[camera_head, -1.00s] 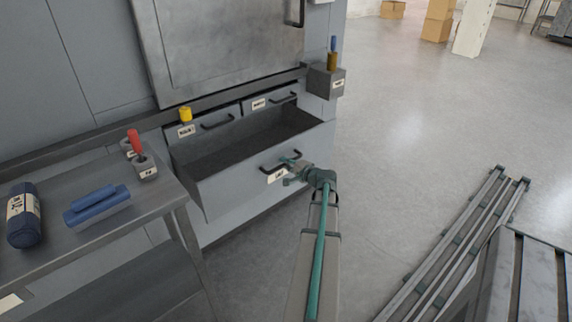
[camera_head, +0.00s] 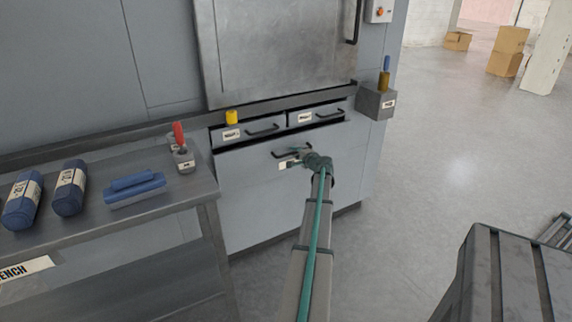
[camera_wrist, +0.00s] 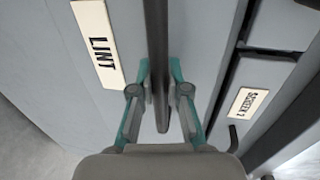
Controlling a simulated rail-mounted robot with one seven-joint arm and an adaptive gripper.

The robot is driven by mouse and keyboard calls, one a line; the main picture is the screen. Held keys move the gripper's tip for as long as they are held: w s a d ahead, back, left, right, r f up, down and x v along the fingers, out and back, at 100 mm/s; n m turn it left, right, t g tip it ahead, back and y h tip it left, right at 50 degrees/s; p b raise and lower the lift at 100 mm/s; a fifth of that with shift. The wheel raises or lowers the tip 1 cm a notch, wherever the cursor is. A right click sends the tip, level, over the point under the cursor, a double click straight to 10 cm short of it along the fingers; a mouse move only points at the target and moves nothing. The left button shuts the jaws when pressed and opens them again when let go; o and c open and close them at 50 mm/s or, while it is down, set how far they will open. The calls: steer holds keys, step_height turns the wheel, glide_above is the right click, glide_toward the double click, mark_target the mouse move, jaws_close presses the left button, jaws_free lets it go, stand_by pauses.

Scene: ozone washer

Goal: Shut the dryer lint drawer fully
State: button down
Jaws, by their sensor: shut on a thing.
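The lint drawer (camera_head: 245,190) is the wide grey front low on the machine, and its open interior does not show. A dark strip runs along its top edge; I cannot tell whether the front is fully flush. Its dark bar handle (camera_head: 283,154) also shows in the wrist view (camera_wrist: 157,25), beside the LINT label (camera_wrist: 98,42). My gripper (camera_head: 304,156) is at the handle. In the wrist view its teal fingers (camera_wrist: 160,75) stand on either side of the bar and are shut on it.
Two small screen drawers (camera_head: 247,131) (camera_head: 318,115) sit above. A grey box (camera_head: 376,102) is mounted at the right corner.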

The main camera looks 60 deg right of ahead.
steer(key=w+d, duration=0.1)
steer(key=w, duration=0.1)
steer(key=shift+w+d+r, duration=0.1)
steer(key=shift+w+d, duration=0.2)
steer(key=shift+d, duration=0.05)
steer(key=c, duration=1.1)
jaws_free()
steer(key=shift+w, duration=0.1)
steer(key=shift+c, duration=0.2)
steer(key=v, duration=1.2)
